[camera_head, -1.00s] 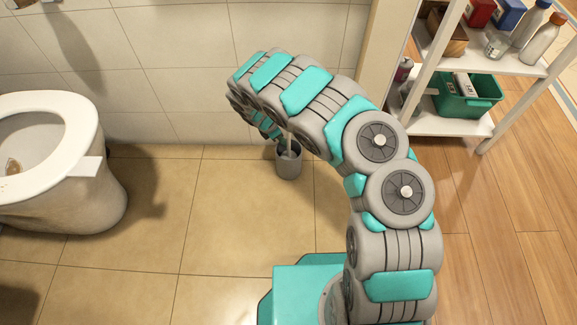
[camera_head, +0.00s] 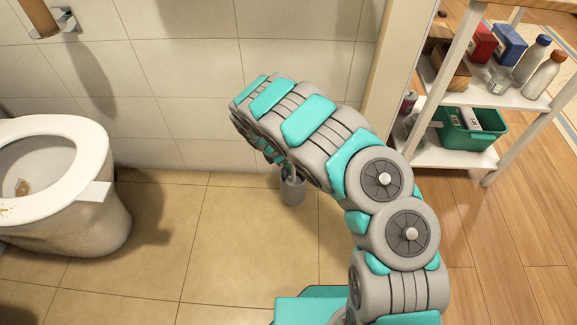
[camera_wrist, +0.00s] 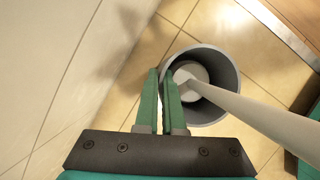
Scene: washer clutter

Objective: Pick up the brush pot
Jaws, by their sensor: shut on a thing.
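The grey brush pot (camera_head: 293,191) stands on the tiled floor near the wall, partly hidden by my arm in the head view. In the wrist view the round pot (camera_wrist: 229,108) is open at the top, with a pale brush handle (camera_wrist: 255,113) leaning out to the lower right. My gripper (camera_wrist: 161,76) is shut on the pot's near-left wall, one finger outside the rim and one inside. I cannot tell whether the pot's base touches the floor.
A toilet (camera_head: 85,190) stands at the left. A white shelf rack (camera_head: 445,156) at the right holds a green basket (camera_head: 468,139), bottles and boxes. The tiled wall (camera_head: 180,95) is close behind the pot. Floor tiles (camera_head: 205,270) between toilet and arm are clear.

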